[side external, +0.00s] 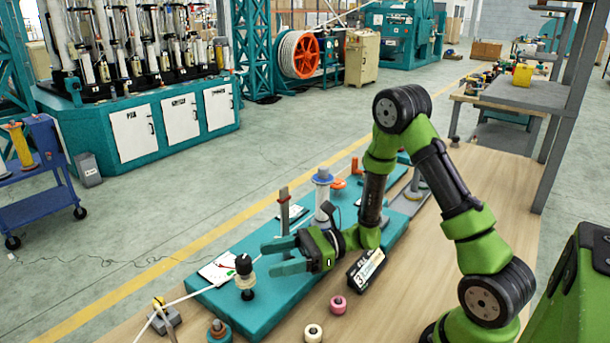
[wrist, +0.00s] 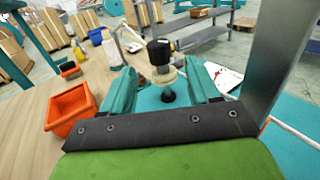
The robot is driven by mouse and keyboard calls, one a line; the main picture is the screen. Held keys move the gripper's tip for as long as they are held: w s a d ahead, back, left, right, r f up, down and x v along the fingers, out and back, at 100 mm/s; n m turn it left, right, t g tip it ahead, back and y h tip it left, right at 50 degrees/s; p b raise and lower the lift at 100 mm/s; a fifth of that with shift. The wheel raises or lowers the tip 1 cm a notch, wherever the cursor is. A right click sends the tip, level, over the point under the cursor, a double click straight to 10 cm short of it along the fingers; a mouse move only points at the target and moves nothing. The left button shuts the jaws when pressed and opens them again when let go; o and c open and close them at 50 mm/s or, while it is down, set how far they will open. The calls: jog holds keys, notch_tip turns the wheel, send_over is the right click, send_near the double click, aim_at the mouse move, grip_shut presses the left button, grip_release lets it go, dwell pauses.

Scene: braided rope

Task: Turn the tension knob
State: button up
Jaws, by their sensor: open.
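The tension knob (side external: 244,270) is a black cap over a pale collar on a dark stem, upright on the front part of the teal base plate (side external: 262,312). My gripper (side external: 279,256) is open, its two teal fingers pointing left toward the knob, with the tips just short of it or beside it. In the wrist view the knob (wrist: 161,60) stands between and slightly beyond the open fingers (wrist: 163,92). I cannot tell whether a finger touches it. A white dial card (side external: 220,268) lies behind the knob, and it also shows in the wrist view (wrist: 222,76).
A pale rope (side external: 190,296) runs past the knob to a small grey block (side external: 166,318). A grey post (side external: 284,215) and a white-and-blue spool (side external: 323,185) stand behind my gripper. Pink (side external: 338,305) and cream (side external: 313,333) rolls lie in front. An orange bin (wrist: 72,112) sits at left.

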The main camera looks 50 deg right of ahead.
aim_at(236, 262)
jog(key=x, duration=0.9)
jog(key=shift+a, duration=0.15)
jog(key=c, duration=1)
jog(key=shift+o, duration=0.2)
jog(key=shift+m+t+h, duration=0.3)
jog(key=shift+m+t, duration=0.1)
jog(key=shift+t, duration=0.1)
jog(key=m+t+h, duration=0.4)
jog(key=h, duration=0.1)
jog(key=shift+w+d+m+t, duration=0.25)
jog(key=shift+d+m+t, duration=0.05)
jog(key=shift+d+t, duration=0.1)
jog(key=m+h, duration=0.1)
jog(key=h, duration=0.1)
jog(key=m+t+h, duration=0.1)
jog(key=h, duration=0.1)
jog(key=m+t+h, duration=0.1)
jog(key=m+h, duration=0.1)
jog(key=shift+w+d+h, duration=0.15)
jog(key=shift+d+h, duration=0.15)
jog(key=shift+d+m+h, duration=0.1)
jog(key=shift+m+h, duration=0.2)
